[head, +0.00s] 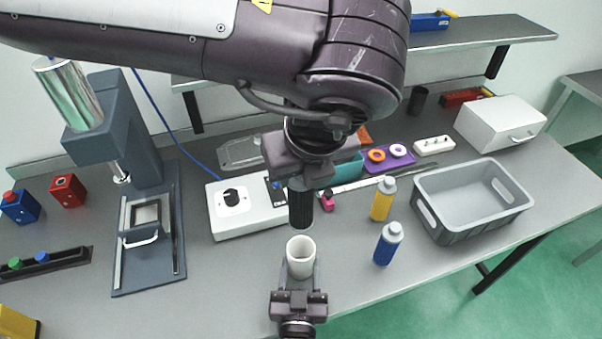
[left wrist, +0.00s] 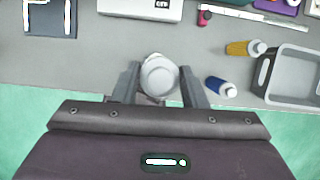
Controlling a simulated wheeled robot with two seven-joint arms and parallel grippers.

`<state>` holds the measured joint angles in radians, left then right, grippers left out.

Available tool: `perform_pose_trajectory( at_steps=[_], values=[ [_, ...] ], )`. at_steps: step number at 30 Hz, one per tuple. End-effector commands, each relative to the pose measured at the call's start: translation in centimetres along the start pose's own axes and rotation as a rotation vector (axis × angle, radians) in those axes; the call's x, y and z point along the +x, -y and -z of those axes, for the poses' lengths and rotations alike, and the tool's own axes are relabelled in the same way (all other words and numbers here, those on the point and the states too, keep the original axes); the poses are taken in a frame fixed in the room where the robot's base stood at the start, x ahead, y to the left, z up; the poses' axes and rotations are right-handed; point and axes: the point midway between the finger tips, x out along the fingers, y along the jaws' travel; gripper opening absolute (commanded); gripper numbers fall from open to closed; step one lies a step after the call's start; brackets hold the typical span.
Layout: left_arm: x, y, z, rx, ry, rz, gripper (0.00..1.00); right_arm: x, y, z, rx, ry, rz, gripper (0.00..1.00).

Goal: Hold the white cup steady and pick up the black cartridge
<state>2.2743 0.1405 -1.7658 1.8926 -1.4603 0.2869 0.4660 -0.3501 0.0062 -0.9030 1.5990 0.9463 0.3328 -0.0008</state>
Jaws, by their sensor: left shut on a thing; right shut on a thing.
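The black cartridge (head: 300,212) is a dark ribbed cylinder, hanging upright below my left gripper (head: 300,187), which is shut on it. In the head view its lower end shows just above the open white cup (head: 300,267), with a small gap in the picture. The cup stands upright in my right gripper (head: 299,294), shut on it from the front. In the left wrist view, a pale round shape (left wrist: 159,76) shows between my left gripper's fingers (left wrist: 158,88); I cannot tell whether it is the cartridge's top or the cup. The cartridge's upper end is hidden in the head view.
A yellow bottle (head: 383,200) and a blue bottle (head: 387,246) stand right of the cup, beside a grey crate (head: 470,228). A white box with a dial (head: 236,212) is behind left, and a dark press (head: 125,135) stands further left.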

Motion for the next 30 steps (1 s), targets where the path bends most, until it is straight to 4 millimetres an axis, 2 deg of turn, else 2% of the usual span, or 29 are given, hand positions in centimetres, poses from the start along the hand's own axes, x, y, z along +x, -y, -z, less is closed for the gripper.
perform_pose_trajectory(
  at_steps=[1,2,7,15,19,23,30],
  values=[
    [0.0,0.0,0.0,-0.001,0.0,0.0,0.03,0.0,0.0,0.0,0.0,0.0,0.0,0.24],
    [0.0,0.0,0.0,-0.001,0.0,0.0,0.03,0.0,0.0,0.0,0.0,0.0,0.0,0.52],
    [0.0,0.0,0.0,-0.001,0.0,0.0,0.03,0.0,0.0,0.0,0.0,0.0,0.0,0.74],
    [0.1,0.0,0.0,-0.001,0.0,0.0,0.03,-0.1,0.0,0.0,0.0,0.0,0.0,0.74],
    [0.1,0.0,0.0,-0.001,0.0,0.0,0.03,-0.9,0.0,-0.1,0.0,0.003,0.0,0.74],
    [0.1,0.0,0.0,-0.001,0.0,0.0,0.03,-3.2,0.0,-0.1,0.0,0.005,0.0,0.74],
    [0.0,0.0,0.0,-0.001,0.0,0.0,0.03,-8.4,0.0,-0.1,0.0,0.004,0.001,0.74]
  ],
)
